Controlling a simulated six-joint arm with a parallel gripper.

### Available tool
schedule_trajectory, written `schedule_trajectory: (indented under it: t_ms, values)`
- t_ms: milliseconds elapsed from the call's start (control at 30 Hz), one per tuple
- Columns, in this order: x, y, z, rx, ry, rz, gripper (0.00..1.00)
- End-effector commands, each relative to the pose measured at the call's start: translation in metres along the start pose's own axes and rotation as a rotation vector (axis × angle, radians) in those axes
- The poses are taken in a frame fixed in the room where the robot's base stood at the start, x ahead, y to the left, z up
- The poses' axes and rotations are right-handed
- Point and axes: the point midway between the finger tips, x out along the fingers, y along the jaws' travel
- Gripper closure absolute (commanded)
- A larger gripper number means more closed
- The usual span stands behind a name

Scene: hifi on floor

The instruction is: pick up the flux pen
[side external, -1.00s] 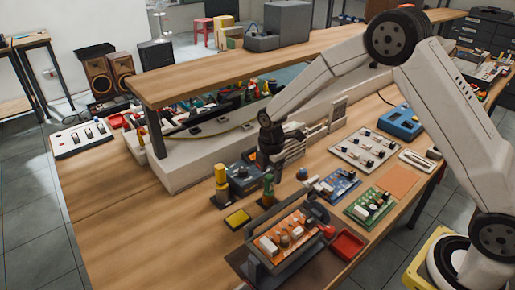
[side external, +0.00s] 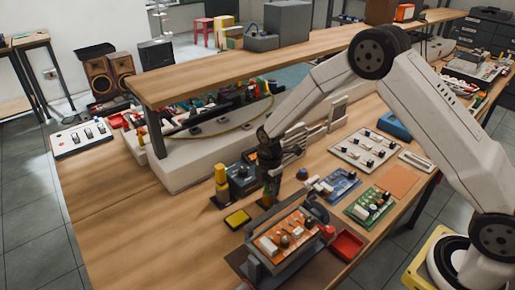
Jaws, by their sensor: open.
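My gripper (side external: 270,172) points down from the wrist over a small dark stand (side external: 267,198) on the wooden bench. Its fingers are small and dark here, and are open. In the earlier frame a slim green-and-yellow upright item showed on this stand; it may be the flux pen, but I cannot tell for sure. Now the fingers largely cover it, and I cannot tell whether they touch it. A second holder with a yellow upright item (side external: 221,173) stands just to the left.
An orange circuit board (side external: 283,238) in a grey frame stands in front, with a red tray (side external: 347,245) beside it. A yellow pad (side external: 237,219) lies left of the stand. A dark box with a knob (side external: 240,182) stands close behind.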

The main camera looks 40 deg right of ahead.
Motion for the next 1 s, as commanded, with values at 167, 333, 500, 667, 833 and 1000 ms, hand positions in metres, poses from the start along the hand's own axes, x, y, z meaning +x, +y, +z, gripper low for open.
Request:
schedule_trajectory:
  t_ms: [167,333,500,667,833,1000]
  values:
    - [0.000,0.000,0.000,0.000,0.000,0.000,0.55]
    - [0.000,0.000,0.000,0.000,0.000,0.000,1.00]
    - [0.000,0.000,0.000,0.000,0.000,0.000,1.00]
    - [-0.001,0.000,0.000,0.000,0.000,0.000,1.00]
    - [-0.008,0.001,0.000,0.000,0.000,0.001,1.00]
    - [-0.023,0.001,0.000,0.000,0.000,0.002,1.00]
